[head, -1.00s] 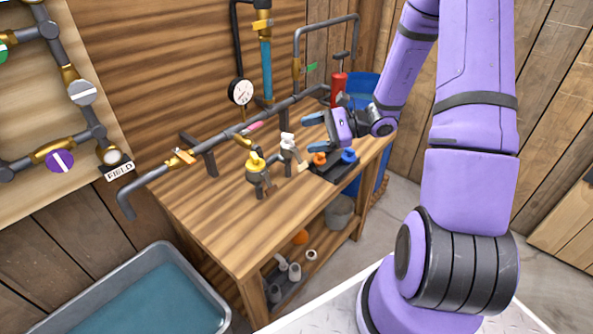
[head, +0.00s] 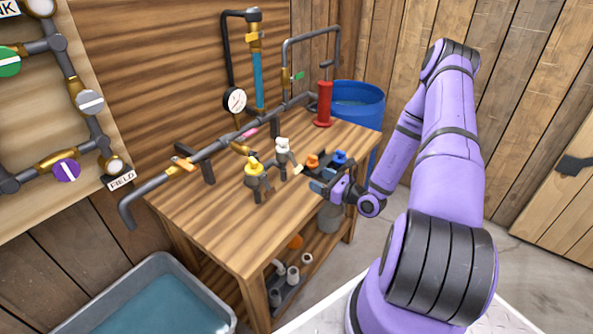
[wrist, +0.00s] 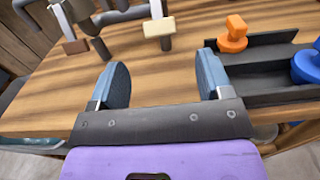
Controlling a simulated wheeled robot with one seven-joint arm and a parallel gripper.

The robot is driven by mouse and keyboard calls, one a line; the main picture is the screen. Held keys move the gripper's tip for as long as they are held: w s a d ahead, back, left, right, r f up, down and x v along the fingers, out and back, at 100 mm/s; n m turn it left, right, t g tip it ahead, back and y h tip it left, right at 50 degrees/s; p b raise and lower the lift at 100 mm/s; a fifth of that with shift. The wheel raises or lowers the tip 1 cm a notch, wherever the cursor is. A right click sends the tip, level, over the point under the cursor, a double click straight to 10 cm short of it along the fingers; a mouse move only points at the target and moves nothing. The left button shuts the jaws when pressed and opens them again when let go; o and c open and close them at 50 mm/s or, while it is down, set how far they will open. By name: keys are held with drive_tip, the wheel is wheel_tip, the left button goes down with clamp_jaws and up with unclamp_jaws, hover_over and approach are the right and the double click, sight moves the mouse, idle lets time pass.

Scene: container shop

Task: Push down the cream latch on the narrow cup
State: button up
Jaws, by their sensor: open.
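A small cream latch (head: 297,170) sticks out low beside the white-topped narrow cup (head: 283,152) on the wooden bench. In the wrist view, the cream latch (wrist: 158,27) is a pale block at top centre, ahead of the space between my fingers; the cup itself is mostly cut off. A brown latch (wrist: 75,46) shows to its left. My gripper (wrist: 161,72) is open and empty, its two blue fingers apart over the bench front. In the head view, my gripper (head: 321,182) is right of the cream latch, apart from it.
A yellow-topped cup (head: 254,168) stands left of the white-topped one. A dark tray (wrist: 262,68) with an orange plug (wrist: 234,35) and a blue plug (wrist: 306,66) lies close to my right finger. A grey pipe (head: 215,148) and gauge (head: 235,100) stand behind. Bare bench lies between fingers and latch.

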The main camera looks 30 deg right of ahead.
sight(299, 169)
drive_tip(key=x, duration=0.9)
drive_tip(key=shift+w+a, duration=0.1)
drive_tip(key=shift+w, duration=0.25)
